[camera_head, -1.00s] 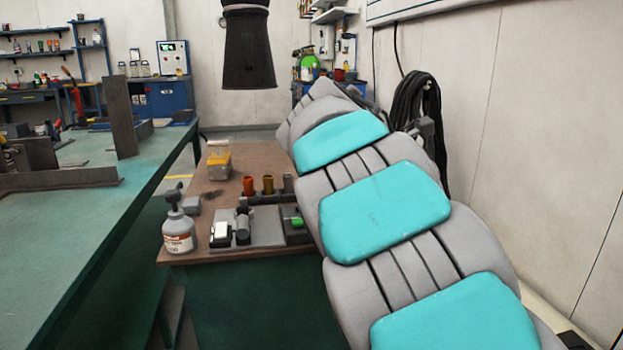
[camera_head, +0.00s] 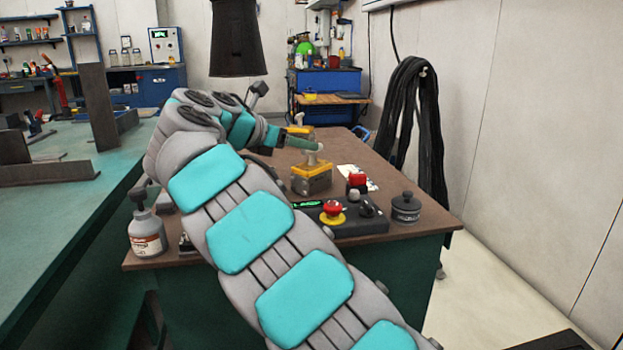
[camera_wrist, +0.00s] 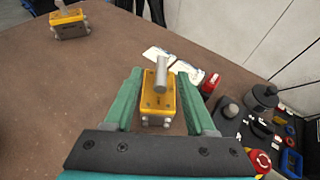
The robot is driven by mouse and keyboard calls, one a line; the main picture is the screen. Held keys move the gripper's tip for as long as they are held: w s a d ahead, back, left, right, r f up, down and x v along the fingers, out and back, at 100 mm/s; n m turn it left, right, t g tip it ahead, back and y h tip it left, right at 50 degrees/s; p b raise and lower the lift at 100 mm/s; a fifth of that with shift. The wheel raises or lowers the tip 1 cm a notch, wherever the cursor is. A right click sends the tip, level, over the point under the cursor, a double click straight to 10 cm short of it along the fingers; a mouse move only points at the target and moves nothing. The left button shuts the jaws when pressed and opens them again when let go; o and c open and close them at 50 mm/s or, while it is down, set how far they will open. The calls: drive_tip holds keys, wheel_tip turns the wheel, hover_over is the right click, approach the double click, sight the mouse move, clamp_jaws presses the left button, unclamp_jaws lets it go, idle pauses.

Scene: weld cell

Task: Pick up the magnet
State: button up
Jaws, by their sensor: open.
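A magnet (camera_head: 311,180), a yellow and grey block with a grey upright post, stands on the brown bench top. In the wrist view the magnet (camera_wrist: 157,104) sits between my two green fingers, its post leaning up toward the camera. My gripper (camera_wrist: 158,75) is open, and a gap shows on each side of the block. In the head view my gripper (camera_head: 316,147) is at the height of the magnet's post top, above the yellow body. A second, similar yellow block (camera_wrist: 70,24) stands farther back on the bench; it shows partly in the head view (camera_head: 299,131) behind my fingers.
Right of the magnet are a red-topped item (camera_head: 357,181), white papers (camera_wrist: 187,73), a control box with a red emergency button (camera_head: 333,208) and a dark round pot (camera_head: 406,206). A pump bottle (camera_head: 146,235) stands at the front left. Bare bench lies left of the magnet.

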drive_tip(key=x, duration=0.3)
drive_tip(key=shift+w+d+f+b, duration=0.1)
drive_tip(key=shift+d+f+b, duration=0.15)
drive_tip(key=shift+f, duration=0.2)
drive_tip(key=shift+w+d+f, duration=0.15)
drive_tip(key=shift+w+d, duration=0.1)
drive_tip(key=shift+w, duration=0.1)
drive_tip(key=shift+c, duration=0.2)
clamp_jaws()
idle(0.5)
